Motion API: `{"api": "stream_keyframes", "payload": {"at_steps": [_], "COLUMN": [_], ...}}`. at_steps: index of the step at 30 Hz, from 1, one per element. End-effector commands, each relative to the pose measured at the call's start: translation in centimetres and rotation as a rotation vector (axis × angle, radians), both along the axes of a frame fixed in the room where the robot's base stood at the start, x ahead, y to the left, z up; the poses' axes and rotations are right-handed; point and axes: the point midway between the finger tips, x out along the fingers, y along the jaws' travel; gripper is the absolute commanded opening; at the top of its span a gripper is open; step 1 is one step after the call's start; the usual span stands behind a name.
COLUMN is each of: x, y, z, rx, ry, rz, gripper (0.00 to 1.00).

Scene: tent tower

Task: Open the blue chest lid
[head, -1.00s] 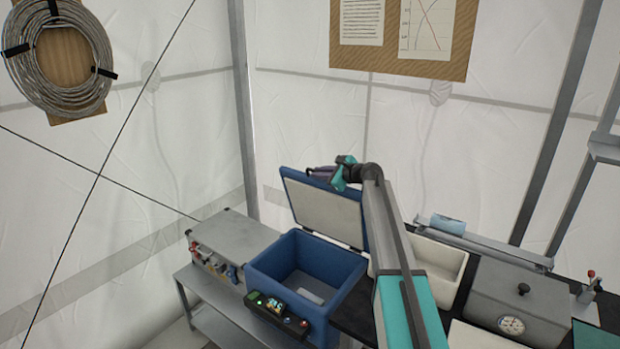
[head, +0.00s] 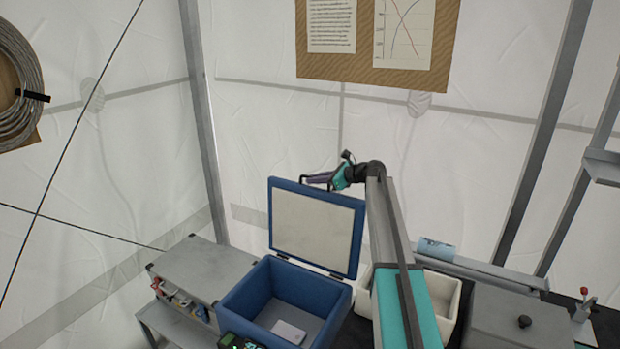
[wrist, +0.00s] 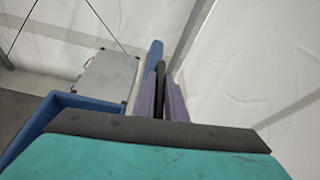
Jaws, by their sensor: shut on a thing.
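The blue chest (head: 235,298) stands open, with a white card-like item (head: 289,332) on its floor. Its lid (head: 312,228), blue-rimmed with a pale inner panel, stands nearly upright at the back of the chest. My gripper (head: 318,179) is at the lid's top edge, shut on the dark handle there. In the wrist view the purple fingers (wrist: 161,98) close around a dark bar beside the blue lid edge (wrist: 152,58). The chest rim (wrist: 85,102) shows at the left there. The exact finger contact is partly hidden.
A grey metal case (head: 205,268) stands left of the chest on a bench. A white bin (head: 441,295) is to the right, partly behind my arm. A grey box with a black knob (head: 510,320) is farther right. Tent walls are close behind.

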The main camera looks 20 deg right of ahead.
Motion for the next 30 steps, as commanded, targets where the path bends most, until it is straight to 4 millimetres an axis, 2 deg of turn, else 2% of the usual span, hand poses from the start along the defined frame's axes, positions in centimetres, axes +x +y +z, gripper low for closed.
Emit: {"api": "stream_keyframes", "payload": {"at_steps": [12, 13, 14, 15, 30], "x": [-0.17, -0.17, -0.16, -0.15, -0.72], "y": [0.23, 0.24, 0.23, 0.23, -0.50], "z": [-0.27, -0.26, -0.26, -0.25, 0.11], "rx": [0.003, 0.003, 0.003, 0.003, 0.003], "ry": [0.006, 0.006, 0.006, 0.006, 0.004], "rz": [0.010, 0.010, 0.009, 0.009, 0.003], "gripper": [0.00, 0.13, 0.18, 0.18, 0.18]}}
